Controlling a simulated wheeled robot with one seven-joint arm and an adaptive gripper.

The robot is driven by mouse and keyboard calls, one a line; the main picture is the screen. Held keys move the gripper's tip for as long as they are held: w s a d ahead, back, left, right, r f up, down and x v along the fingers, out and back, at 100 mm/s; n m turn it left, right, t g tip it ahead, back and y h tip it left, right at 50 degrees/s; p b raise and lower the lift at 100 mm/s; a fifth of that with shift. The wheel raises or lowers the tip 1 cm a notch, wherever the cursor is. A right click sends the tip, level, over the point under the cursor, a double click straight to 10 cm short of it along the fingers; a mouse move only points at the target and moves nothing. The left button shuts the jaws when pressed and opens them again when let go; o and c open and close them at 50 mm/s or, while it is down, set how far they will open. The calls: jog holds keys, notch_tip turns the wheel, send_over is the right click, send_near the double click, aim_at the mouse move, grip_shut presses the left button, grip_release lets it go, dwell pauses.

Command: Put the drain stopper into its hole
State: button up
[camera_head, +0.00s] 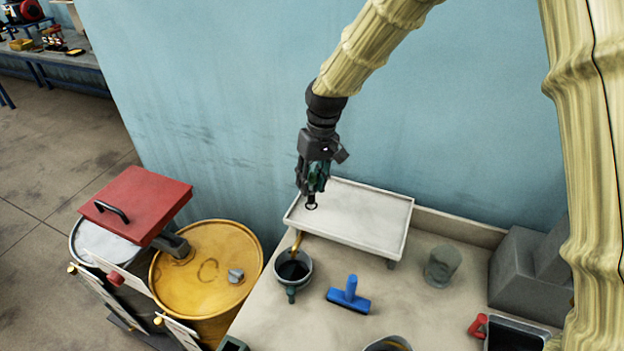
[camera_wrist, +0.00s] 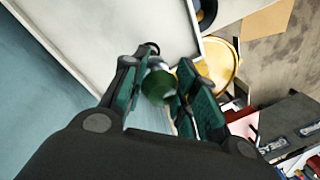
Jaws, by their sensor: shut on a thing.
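My gripper (camera_head: 314,188) hangs above the near left part of the pale raised tray (camera_head: 362,205). It is shut on a small grey-green piece, seemingly the drain stopper (camera_wrist: 157,84), in the wrist view. My gripper's green pads (camera_wrist: 160,88) are on both sides of the piece. The tray (camera_wrist: 95,45) also shows in the wrist view. An amber streak (camera_head: 298,242) runs from the tray's near left corner to a dark-filled container (camera_head: 292,267). I cannot make out the drain hole.
A yellow drum (camera_head: 200,285) and a red lid (camera_head: 140,200) stand at left. On the bench are a blue T-shaped tool (camera_head: 350,297), a clear beaker (camera_head: 441,265) and a red-handled item (camera_head: 478,325). The blue wall (camera_head: 220,110) rises behind the tray.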

aim_at(313, 188)
jog(key=shift+f+b, duration=1)
jog(key=shift+f, duration=1.8)
dwell(0.4)
jog(key=o, duration=1.2)
jog(key=shift+c, duration=0.2)
jog(key=shift+r, duration=0.1)
notch_tip(313, 188, up, 12)
jog(key=d, duration=0.1)
jog(key=shift+w+d+f, duration=0.2)
jog(key=shift+w+d, duration=0.2)
jog(key=shift+w, duration=0.05)
